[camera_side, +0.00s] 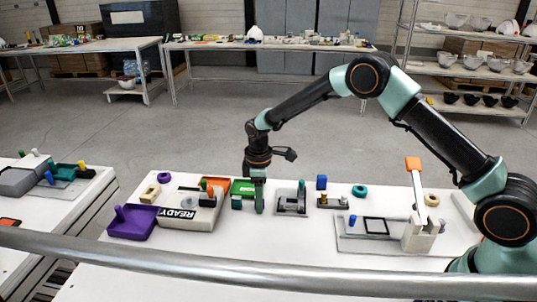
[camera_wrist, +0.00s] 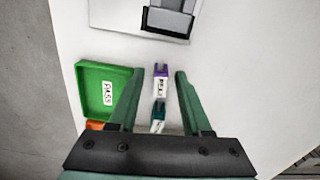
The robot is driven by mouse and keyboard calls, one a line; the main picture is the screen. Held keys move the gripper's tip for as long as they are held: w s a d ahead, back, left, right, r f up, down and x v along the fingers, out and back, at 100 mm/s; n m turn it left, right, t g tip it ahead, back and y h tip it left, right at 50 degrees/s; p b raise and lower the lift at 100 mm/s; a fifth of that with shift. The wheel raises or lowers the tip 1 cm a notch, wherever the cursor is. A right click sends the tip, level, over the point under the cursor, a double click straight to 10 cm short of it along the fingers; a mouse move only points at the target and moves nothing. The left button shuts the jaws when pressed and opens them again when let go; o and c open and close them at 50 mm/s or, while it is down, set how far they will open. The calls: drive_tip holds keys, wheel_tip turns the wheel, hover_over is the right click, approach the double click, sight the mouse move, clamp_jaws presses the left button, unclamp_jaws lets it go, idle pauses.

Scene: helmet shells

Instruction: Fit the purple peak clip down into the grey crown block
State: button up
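The purple peak clip (camera_wrist: 161,71), with a white label, lies between the two green fingers of my gripper (camera_wrist: 160,74) in the wrist view. A gap shows on each side of it, so my gripper is open around it. In the side view my gripper (camera_side: 257,200) points straight down close to the table, and I cannot make out the clip there. The grey crown block (camera_wrist: 170,18) is beyond the fingertips at the top of the wrist view, on a light plate. In the side view the grey block (camera_side: 293,199) stands just right of my gripper.
A teal labelled piece (camera_wrist: 158,117) lies behind the clip. A green PASS tray (camera_wrist: 106,90) is close on the left. In the side view a READY box (camera_side: 180,213) and a purple tray (camera_side: 133,222) stand left; a lever fixture (camera_side: 418,236) stands right.

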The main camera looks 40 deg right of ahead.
drive_tip(key=s+d+r+m+t, duration=0.1)
drive_tip(key=s+r, duration=0.1)
drive_tip(key=r, duration=0.8)
drive_tip(key=s+d+r+m, duration=0.1)
drive_tip(key=s+r+m, duration=0.1)
drive_tip(key=r, duration=0.8)
drive_tip(key=s+d+r+m+t, duration=0.2)
drive_tip(key=s+m, duration=0.1)
drive_tip(key=s, duration=0.6)
drive_tip(key=s+d+r+m+t, duration=0.2)
drive_tip(key=s+r+m, duration=0.1)
drive_tip(key=s, duration=0.6)
drive_tip(key=shift+d+m, duration=0.25)
drive_tip(key=shift+m, duration=0.15)
drive_tip(key=shift+s+f+t, duration=0.15)
drive_tip(key=shift+s+t, duration=0.15)
drive_tip(key=shift+s, duration=0.05)
drive_tip(key=shift+c, duration=1.1)
